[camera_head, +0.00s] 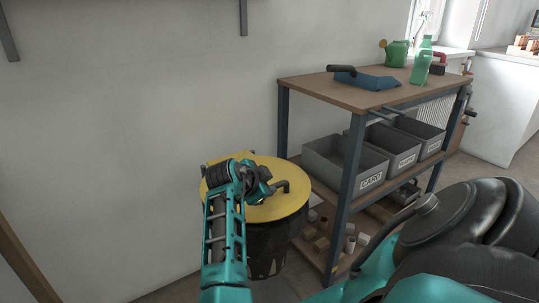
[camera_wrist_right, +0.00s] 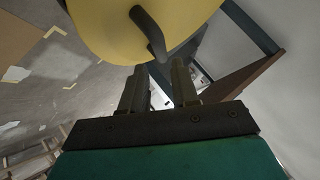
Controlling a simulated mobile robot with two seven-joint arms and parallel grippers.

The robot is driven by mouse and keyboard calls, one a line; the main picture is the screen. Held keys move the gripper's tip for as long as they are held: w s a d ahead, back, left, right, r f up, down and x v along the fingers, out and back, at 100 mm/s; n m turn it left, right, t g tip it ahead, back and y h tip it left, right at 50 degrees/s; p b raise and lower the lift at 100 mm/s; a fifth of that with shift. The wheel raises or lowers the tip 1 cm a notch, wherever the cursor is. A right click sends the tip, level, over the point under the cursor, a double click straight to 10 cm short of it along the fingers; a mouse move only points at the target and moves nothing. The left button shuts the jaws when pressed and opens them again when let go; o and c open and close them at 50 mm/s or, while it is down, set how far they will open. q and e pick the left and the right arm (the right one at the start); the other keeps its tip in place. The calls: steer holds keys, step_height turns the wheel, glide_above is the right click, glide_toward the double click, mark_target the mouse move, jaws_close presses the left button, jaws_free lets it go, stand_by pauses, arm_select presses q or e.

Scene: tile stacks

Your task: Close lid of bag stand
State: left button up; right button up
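The bag stand's round yellow lid (camera_head: 290,206) lies roughly flat over the dark bag (camera_head: 285,240). I cannot tell whether it sits flush all around. A dark bent handle (camera_head: 281,187) is on the lid's right part. My right gripper (camera_head: 263,186) is over the lid, close to the handle, and with its wrist hides the lid's middle and left. In the right wrist view, the right gripper's fingers (camera_wrist_right: 158,68) are apart with nothing between them. The handle (camera_wrist_right: 150,32) and lid (camera_wrist_right: 100,28) are just beyond the fingertips. My left gripper is not in view.
A workbench (camera_head: 325,92) stands close right of the bag stand, with a blue dustpan-like tool (camera_head: 365,80), a green watering can (camera_head: 397,53) and a bottle (camera_head: 421,66) on top. Grey labelled bins (camera_head: 345,167) fill its shelf. A bare wall (camera_head: 120,110) is behind the stand.

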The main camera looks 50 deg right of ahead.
steer(key=v, duration=0.4)
steer(key=shift+a+p, duration=0.15)
steer(key=shift+p, duration=0.2)
